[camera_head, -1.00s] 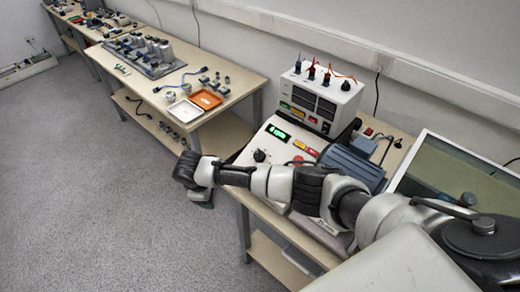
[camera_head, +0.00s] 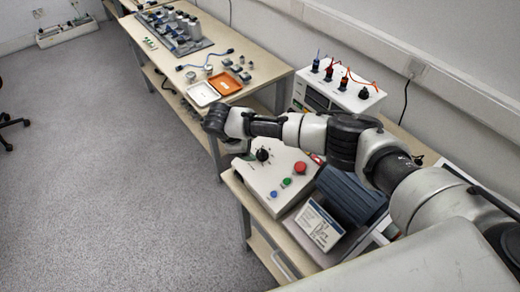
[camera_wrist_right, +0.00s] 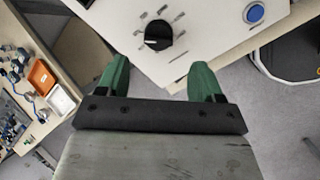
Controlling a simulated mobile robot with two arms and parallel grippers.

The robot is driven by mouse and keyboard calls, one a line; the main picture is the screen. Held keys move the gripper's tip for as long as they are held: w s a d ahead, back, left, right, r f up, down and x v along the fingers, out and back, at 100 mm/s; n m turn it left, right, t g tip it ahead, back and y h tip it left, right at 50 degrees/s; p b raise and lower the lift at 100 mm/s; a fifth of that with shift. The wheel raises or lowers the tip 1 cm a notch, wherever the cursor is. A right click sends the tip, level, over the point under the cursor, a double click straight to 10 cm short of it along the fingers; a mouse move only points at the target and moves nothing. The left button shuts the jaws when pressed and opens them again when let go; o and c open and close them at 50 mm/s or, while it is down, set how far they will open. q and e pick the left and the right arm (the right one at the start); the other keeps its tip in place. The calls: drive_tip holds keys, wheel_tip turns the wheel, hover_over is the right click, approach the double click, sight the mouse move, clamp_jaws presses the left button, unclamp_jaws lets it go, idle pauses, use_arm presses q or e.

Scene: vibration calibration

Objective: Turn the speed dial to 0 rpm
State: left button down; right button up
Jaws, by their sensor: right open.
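The speed dial is a black round knob (camera_head: 262,154) on the sloped white control panel (camera_head: 258,178). In the right wrist view the knob (camera_wrist_right: 158,35) shows a pale pointer mark on its near side, with ticks around it; their labels are too small to read. My right gripper (camera_wrist_right: 160,68) has two green fingers, spread apart and empty. They are short of the knob, at the panel's edge, with the knob between and beyond their tips. In the head view my right wrist hides most of the gripper. My left gripper is not in view.
Blue, green and red (camera_head: 300,167) buttons sit near the dial. A blue-grey motor (camera_head: 347,197) and a tilted white display (camera_head: 318,226) stand to the right. A power unit with plugged leads (camera_head: 338,92) is behind. Another bench holds white and orange (camera_head: 223,84) trays.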

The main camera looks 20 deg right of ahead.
sight(260, 153)
drive_tip(key=x, duration=0.5)
drive_tip(key=shift+w+d+f, duration=0.1)
drive_tip(key=shift+d+f, duration=0.15)
drive_tip(key=shift+d, duration=0.15)
drive_tip(key=shift+f, duration=0.3)
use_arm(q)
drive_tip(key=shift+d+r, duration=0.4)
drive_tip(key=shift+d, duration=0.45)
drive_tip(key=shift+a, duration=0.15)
use_arm(e)
drive_tip(key=shift+d, duration=0.1)
drive_tip(key=shift+c, duration=0.3)
drive_tip(key=c, duration=0.8)
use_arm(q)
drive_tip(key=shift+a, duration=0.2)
use_arm(e)
drive_tip(key=shift+c, duration=0.2)
